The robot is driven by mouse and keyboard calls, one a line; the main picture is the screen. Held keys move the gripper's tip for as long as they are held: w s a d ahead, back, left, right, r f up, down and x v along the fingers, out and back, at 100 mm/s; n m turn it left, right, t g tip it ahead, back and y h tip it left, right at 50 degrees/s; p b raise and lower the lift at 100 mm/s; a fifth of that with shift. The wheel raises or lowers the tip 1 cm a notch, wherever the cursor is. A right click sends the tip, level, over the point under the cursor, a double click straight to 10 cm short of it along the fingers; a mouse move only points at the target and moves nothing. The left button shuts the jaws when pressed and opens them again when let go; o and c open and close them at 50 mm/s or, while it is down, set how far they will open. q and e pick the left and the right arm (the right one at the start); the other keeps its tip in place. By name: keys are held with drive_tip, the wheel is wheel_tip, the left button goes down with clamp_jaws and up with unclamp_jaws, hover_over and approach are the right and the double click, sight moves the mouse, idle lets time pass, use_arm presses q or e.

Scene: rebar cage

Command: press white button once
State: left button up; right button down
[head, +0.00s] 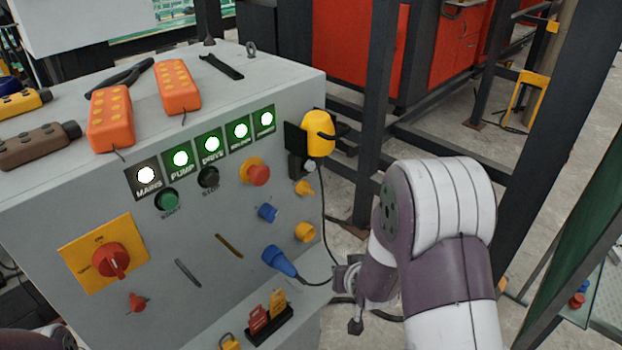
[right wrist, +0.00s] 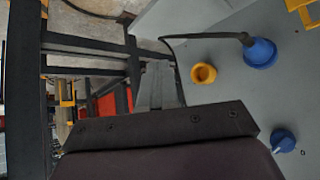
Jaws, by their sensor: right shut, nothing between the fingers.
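A small white round button (head: 310,166) shows on a dark box at the right edge of the grey control cabinet, just below a yellow housing. A lit white lamp labelled MAINS (head: 146,175) is in the lamp row on the front panel. My right gripper (head: 346,279) is low, right of the cabinet, below the button and apart from it. In the right wrist view its fingers (right wrist: 156,84) are shut and empty, beside the panel. The white button cannot be made out there. My left gripper is out of view.
The panel has a red emergency knob (head: 258,174), a green START button (head: 167,200), a black STOP button (head: 208,177), a blue plug (head: 278,259) with a cable and yellow knobs (head: 305,232). Orange pendants (head: 177,86) lie on top. Dark steel posts (head: 375,110) stand behind my right arm.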

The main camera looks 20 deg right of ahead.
drive_tip(key=w+d+r+m+t+h, duration=0.1)
drive_tip(key=w+d+r+t+h, duration=0.1)
drive_tip(key=w+d+r+t, duration=0.3)
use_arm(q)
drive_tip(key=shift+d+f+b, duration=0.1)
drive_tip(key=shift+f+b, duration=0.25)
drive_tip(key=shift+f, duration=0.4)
use_arm(e)
wheel_tip(320, 180, up, 13)
drive_tip(key=s+a+t+h, duration=0.1)
drive_tip(key=a+t, duration=0.1)
drive_tip(key=t, duration=0.7)
drive_tip(key=shift+s+a+m+t+h, duration=0.25)
drive_tip(key=shift+s+m+t+h, duration=0.15)
drive_tip(key=shift+f, duration=0.1)
approach(312, 167)
drive_tip(key=w+d+r, duration=0.3)
drive_tip(key=d+r, duration=0.1)
use_arm(q)
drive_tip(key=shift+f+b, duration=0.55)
drive_tip(key=shift+b, duration=0.05)
use_arm(e)
drive_tip(key=shift+w+a, duration=0.35)
drive_tip(key=shift+w, duration=0.15)
drive_tip(key=shift+r, duration=0.1)
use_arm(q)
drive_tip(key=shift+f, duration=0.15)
use_arm(e)
drive_tip(key=shift+w, duration=0.15)
